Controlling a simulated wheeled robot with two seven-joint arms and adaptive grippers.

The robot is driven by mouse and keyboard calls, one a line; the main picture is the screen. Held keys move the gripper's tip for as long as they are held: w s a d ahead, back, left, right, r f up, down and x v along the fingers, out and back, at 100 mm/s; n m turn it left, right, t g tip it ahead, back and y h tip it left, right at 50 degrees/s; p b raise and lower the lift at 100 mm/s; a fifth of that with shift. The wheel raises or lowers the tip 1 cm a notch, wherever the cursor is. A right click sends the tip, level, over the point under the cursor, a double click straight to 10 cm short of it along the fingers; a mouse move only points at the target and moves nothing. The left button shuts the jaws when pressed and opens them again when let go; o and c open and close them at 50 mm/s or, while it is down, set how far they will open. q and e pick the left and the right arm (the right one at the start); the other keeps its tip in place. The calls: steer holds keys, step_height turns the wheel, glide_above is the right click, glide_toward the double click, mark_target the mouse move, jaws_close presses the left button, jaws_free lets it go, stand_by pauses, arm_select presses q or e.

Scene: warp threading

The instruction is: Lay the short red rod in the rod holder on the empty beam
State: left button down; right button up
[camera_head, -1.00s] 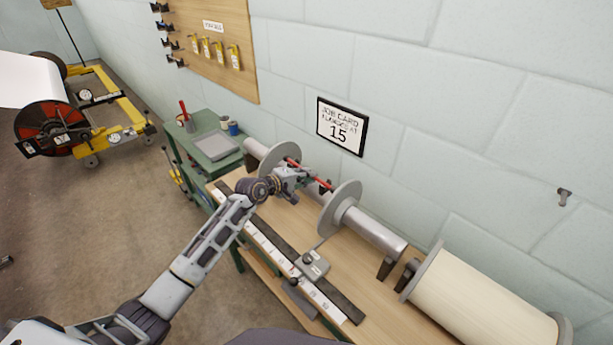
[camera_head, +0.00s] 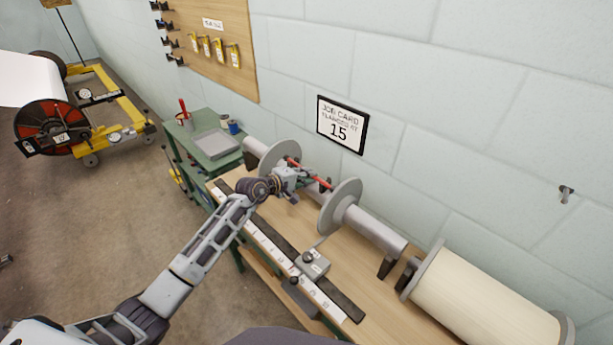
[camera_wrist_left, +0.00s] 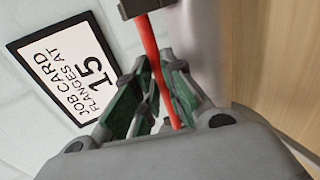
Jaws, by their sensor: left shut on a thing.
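The short red rod (camera_head: 322,183) lies along the empty beam (camera_head: 374,232), between its two grey flanges. My left gripper (camera_head: 308,181) is at the rod, reaching over the bench from the left. In the left wrist view, the green-padded fingers (camera_wrist_left: 150,98) are shut on the red rod (camera_wrist_left: 150,45), which runs up between them. A dark block (camera_wrist_left: 143,7), perhaps part of the rod holder, meets the rod at the top of that view. I cannot tell whether the rod rests in it. My right gripper is out of view.
A full cream roll (camera_head: 490,300) lies on the bench at the right. A grey gauge block (camera_head: 312,264) sits on the ruler (camera_head: 262,240) in front. A green cart (camera_head: 210,150) stands at the left end. The job card (camera_head: 340,125) reads 15.

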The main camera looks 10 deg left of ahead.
arm_select(q)
steer(key=shift+f+b, duration=0.3)
steer(key=shift+f, duration=0.05)
steer(key=c, duration=1.5)
jaws_free()
steer(key=shift+o, duration=0.4)
steer(key=shift+f, duration=0.15)
steer(key=shift+s+a, duration=0.15)
steer(key=shift+s, duration=0.05)
steer(key=v, duration=1.1)
steer(key=shift+s+r, duration=0.25)
steer(key=shift+r, duration=0.05)
